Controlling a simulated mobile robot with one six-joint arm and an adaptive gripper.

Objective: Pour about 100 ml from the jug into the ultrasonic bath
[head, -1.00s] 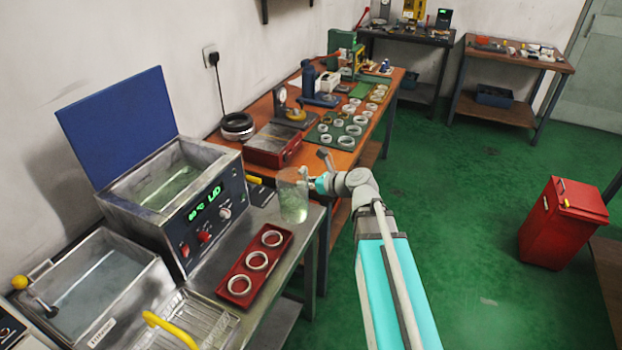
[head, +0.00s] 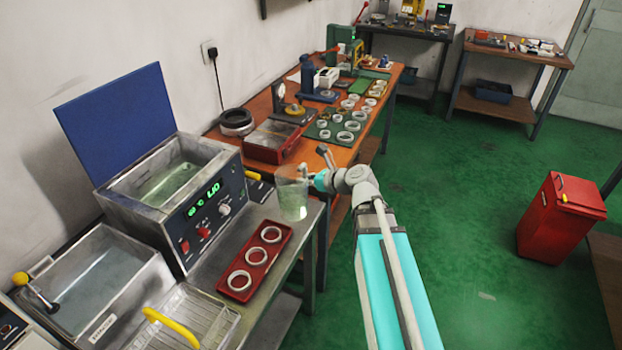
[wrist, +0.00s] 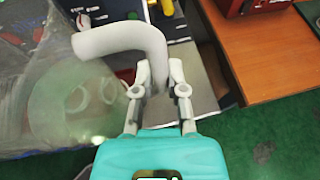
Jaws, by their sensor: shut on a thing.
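The clear jug (head: 292,200), with pale greenish liquid in it, is upright over the right end of the grey bench. I cannot tell whether its base touches the bench. My gripper (head: 314,181) is at the jug's right side. In the wrist view my gripper (wrist: 160,88) is shut on the jug's off-white handle (wrist: 118,38), and the jug's clear body (wrist: 60,105) fills the left. The ultrasonic bath (head: 213,212) stands left of the jug, its blue lid (head: 118,118) raised. Liquid shows in its open tank (head: 172,183).
A red tray (head: 257,262) with three rings lies in front of the jug. A sink-like steel tank (head: 97,283) and a wire basket (head: 190,322) are at lower left. The orange workbench (head: 322,150) behind holds rings and tools.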

